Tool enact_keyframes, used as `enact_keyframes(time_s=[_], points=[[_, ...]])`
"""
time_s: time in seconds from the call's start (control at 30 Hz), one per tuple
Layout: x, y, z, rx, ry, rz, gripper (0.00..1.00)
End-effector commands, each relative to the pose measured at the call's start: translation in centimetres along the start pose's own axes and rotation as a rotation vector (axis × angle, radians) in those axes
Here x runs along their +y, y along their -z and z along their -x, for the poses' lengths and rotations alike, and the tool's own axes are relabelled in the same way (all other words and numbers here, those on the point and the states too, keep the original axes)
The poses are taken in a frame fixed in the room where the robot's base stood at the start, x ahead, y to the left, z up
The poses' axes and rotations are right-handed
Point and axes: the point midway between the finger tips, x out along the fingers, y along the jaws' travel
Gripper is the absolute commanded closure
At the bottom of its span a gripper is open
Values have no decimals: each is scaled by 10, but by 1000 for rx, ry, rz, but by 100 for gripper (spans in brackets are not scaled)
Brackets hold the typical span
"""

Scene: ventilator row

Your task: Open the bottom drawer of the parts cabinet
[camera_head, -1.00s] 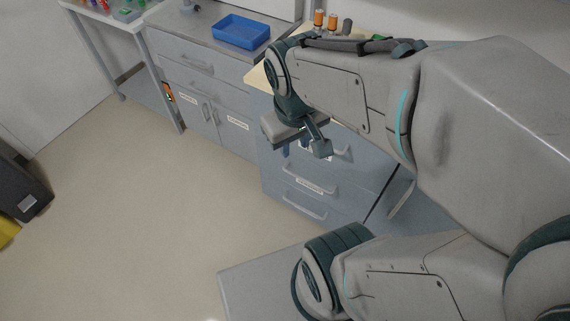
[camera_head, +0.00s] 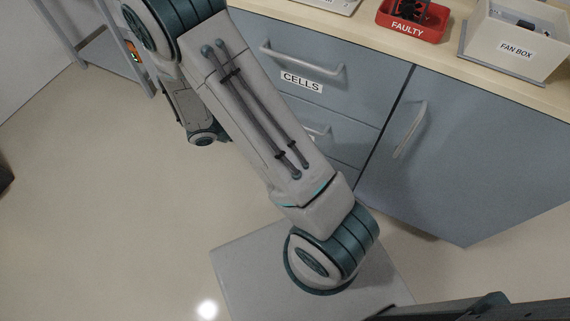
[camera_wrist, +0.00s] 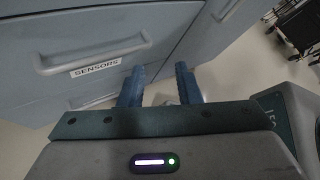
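The parts cabinet (camera_head: 340,100) is blue-grey, with a drawer labelled CELLS (camera_head: 301,82) at the top and more drawers below, partly hidden by my arm. In the wrist view, a drawer labelled SENSORS (camera_wrist: 95,68) has a bar handle above its label. Below it, the handle of a lower drawer (camera_wrist: 97,101) shows partly, left of my fingers. All drawers I see look shut. My gripper (camera_wrist: 159,82) is open and empty, its two blue fingers apart, to the right of the lower handle. I cannot tell how far it is from the drawer front. The head view does not show the gripper.
A cabinet door (camera_head: 450,150) with a slanted handle stands right of the drawers. The worktop above carries a red FAULTY bin (camera_head: 412,22) and a white FAN BOX bin (camera_head: 515,45). Open floor (camera_head: 90,210) lies to the left. A dark wheeled object (camera_wrist: 298,28) stands at upper right in the wrist view.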

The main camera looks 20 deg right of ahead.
Motion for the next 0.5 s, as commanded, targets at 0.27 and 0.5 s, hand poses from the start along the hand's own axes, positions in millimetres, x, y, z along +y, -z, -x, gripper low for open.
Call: enact_keyframes(time_s=[0.27,0.5], points=[[81,108,-56,-313,-62,530,70],[136,201,-98,-575,-103,958,70]])
